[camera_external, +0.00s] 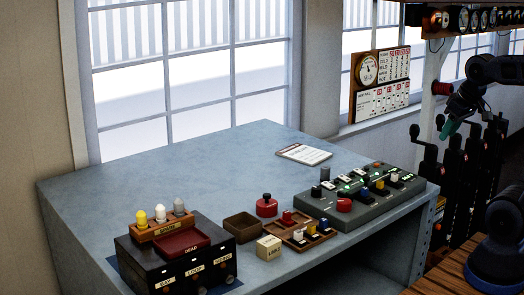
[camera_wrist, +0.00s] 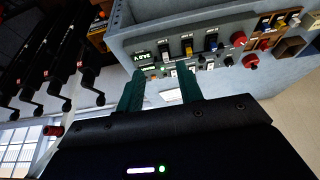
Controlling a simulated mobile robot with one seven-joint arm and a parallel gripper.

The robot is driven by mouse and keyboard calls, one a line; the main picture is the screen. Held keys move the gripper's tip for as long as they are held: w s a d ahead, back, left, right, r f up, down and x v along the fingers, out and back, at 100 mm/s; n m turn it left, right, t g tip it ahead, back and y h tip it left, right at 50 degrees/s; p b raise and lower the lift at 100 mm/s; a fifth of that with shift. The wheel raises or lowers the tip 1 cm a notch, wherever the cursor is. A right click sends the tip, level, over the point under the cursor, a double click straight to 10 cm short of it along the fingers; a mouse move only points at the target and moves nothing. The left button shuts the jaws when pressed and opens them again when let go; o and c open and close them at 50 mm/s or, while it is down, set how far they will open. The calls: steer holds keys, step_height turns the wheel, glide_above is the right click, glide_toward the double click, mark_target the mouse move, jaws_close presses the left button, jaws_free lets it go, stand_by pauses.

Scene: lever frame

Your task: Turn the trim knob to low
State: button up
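The grey control panel (camera_external: 325,213) sits at the right end of the desk, with a red knob (camera_external: 343,205), dark knobs, coloured switches and green lights. The panel also shows in the wrist view (camera_wrist: 207,32), with a lit display reading about 24 V. The labels are too small to read, so I cannot tell which knob is the trim knob. My gripper (camera_external: 447,129) is in the air right of the panel and above it, apart from it. In the wrist view its green fingers (camera_wrist: 160,72) are spread with nothing between them.
Black levers (camera_external: 468,165) stand in a row right of the desk. On the desk (camera_external: 210,170) are a white card (camera_external: 304,154), a red round-topped item (camera_external: 267,206), an open brown box (camera_external: 241,227), a small switch tray and a black box with plungers. The desk's middle is clear.

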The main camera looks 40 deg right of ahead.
steer(key=o, duration=0.3)
steer(key=m+g, duration=0.5)
steer(key=m, duration=0.2)
glide_above(317, 188)
step_height(317, 188, down, 9)
step_height(317, 188, down, 11)
steer(key=shift+w+r, duration=0.1)
steer(key=shift+r, duration=0.1)
steer(key=c, duration=1)
